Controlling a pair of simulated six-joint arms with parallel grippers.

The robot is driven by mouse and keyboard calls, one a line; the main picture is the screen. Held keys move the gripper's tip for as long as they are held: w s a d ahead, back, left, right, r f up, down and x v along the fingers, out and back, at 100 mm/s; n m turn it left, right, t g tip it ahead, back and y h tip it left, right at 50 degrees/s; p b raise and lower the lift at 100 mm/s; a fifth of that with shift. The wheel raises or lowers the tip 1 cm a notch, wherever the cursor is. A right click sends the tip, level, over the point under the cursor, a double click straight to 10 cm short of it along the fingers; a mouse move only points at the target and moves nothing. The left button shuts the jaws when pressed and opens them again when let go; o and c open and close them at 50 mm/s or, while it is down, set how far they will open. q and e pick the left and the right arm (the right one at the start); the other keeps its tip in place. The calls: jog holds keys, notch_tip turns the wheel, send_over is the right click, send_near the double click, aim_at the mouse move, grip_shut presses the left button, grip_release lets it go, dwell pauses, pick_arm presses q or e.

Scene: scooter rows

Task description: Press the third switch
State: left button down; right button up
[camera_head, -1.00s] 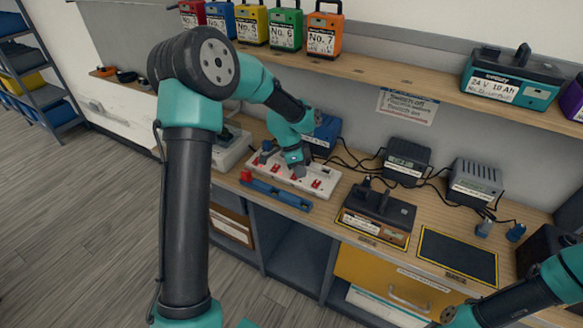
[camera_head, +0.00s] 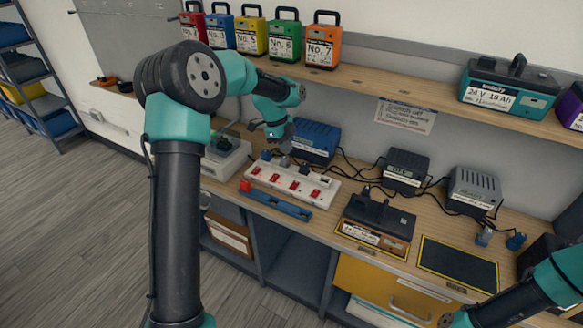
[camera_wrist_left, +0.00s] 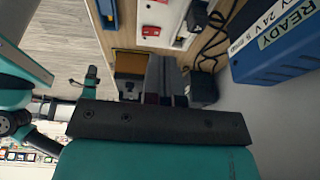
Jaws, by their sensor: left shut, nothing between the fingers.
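A white power strip (camera_head: 323,190) with several red switches in a row lies on the wooden bench. The third switch from the left (camera_head: 294,185) is uncovered in the head view. Part of the strip (camera_wrist_left: 157,14) and its red switches also show at the top of the left wrist view. My left gripper (camera_head: 286,159) is shut and empty. It hangs over the strip's back edge, near the dark plugs, and appears apart from the switches. My right arm enters at the lower right, but its gripper does not show.
A blue rail with a red end (camera_head: 280,204) lies in front of the strip. A blue charger (camera_head: 314,141) stands behind it with cables running right. A black battery unit (camera_head: 378,218) and a dark mat (camera_head: 458,263) are to the right. A shelf (camera_head: 400,88) overhangs the back.

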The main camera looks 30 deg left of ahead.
aim_at(296, 183)
pick_arm(q)
jog(key=x, duration=0.8)
jog(key=a+x, duration=0.1)
jog(key=x, duration=0.4)
jog(key=shift+w+f, duration=0.1)
jog(key=shift+w, duration=0.1)
jog(key=shift+f, duration=0.4)
